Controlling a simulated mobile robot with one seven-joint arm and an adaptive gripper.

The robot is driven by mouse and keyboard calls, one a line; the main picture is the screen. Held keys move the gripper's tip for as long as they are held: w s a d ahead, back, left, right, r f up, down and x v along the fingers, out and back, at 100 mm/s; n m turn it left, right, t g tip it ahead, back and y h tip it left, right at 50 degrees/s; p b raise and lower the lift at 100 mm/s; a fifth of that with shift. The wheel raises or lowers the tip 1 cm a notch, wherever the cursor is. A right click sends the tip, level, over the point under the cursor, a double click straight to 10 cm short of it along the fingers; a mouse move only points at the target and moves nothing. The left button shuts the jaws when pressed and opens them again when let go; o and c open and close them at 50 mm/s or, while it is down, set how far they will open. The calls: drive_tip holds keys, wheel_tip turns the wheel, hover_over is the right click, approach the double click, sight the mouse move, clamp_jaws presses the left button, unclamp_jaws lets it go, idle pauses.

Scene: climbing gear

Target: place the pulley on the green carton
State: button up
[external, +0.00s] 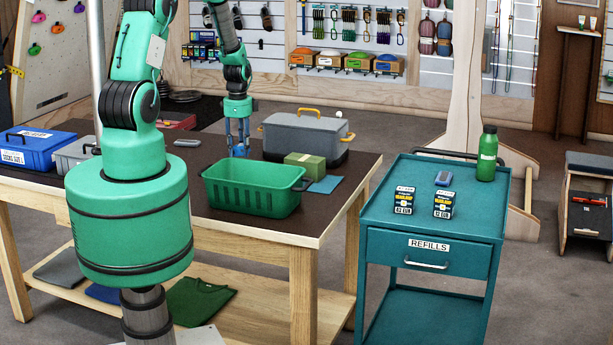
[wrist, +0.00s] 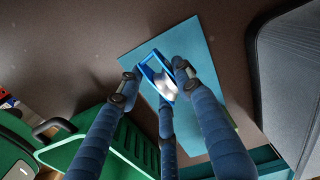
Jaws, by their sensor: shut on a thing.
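The pulley (wrist: 157,78), blue-sided with a pale wheel, sits between the fingertips of my gripper (wrist: 155,82) in the wrist view. My gripper is shut on it. The green carton (external: 305,168) is a small box standing on the table between the green basket and the grey lidded box. In the wrist view I cannot clearly make out the carton; my fingers cover part of that area.
A green basket (external: 252,190) stands at the table's front, and a grey lidded box (external: 300,142) with yellow handles behind. A grey item (external: 187,143) lies left. A teal cart (external: 432,238) stands at right.

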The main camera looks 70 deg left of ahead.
drive_tip(key=w+d+n+b, duration=0.1)
drive_tip(key=w+d, duration=0.5)
drive_tip(key=d, duration=0.4)
drive_tip(key=w+d+n+b, duration=0.1)
drive_tip(key=w+d+n, duration=0.1)
drive_tip(key=w+d, duration=0.4)
drive_tip(key=w+d+n+b, duration=0.1)
drive_tip(key=w+d, duration=0.5)
drive_tip(key=d, duration=0.9)
drive_tip(key=shift+d+n, duration=0.15)
drive_tip(key=shift+n, duration=0.35)
drive_tip(key=w+d+f+n+b, duration=0.1)
drive_tip(key=d+b, duration=0.1)
drive_tip(key=d, duration=1)
drive_tip(key=shift+d, duration=0.4)
drive_tip(key=shift+w, duration=0.1)
